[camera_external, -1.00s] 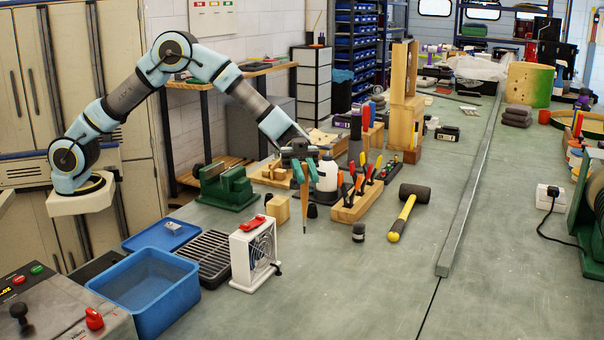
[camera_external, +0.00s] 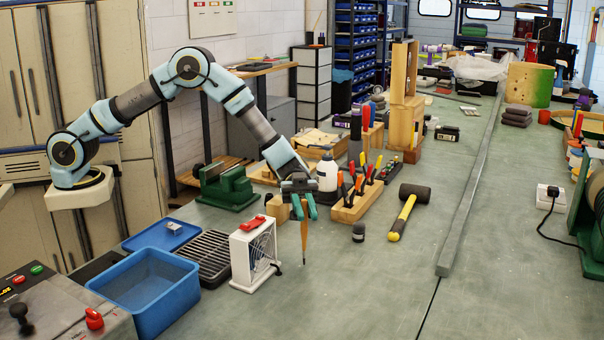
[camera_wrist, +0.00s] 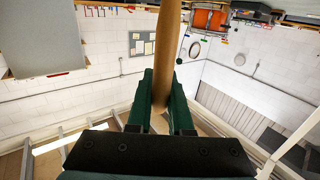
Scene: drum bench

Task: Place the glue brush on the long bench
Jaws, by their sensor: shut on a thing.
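The glue brush (camera_external: 304,240) is a slim brown wooden stick that hangs near upright, pointed end down. My gripper (camera_external: 303,207) has green fingers and is shut on its upper part. In the wrist view the brush (camera_wrist: 167,50) runs out from between the two green fingers of my gripper (camera_wrist: 164,85). The long bench (camera_external: 365,285) is a wide grey-green top below it. The brush's lower tip is at or just above the bench; I cannot tell whether it touches. Its upper end is hidden by my gripper.
A white fan box (camera_external: 246,258) stands left of the brush. A wooden tool rack (camera_external: 350,211) with screwdrivers and a white bottle (camera_external: 327,172) stand behind. The bench in front is clear.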

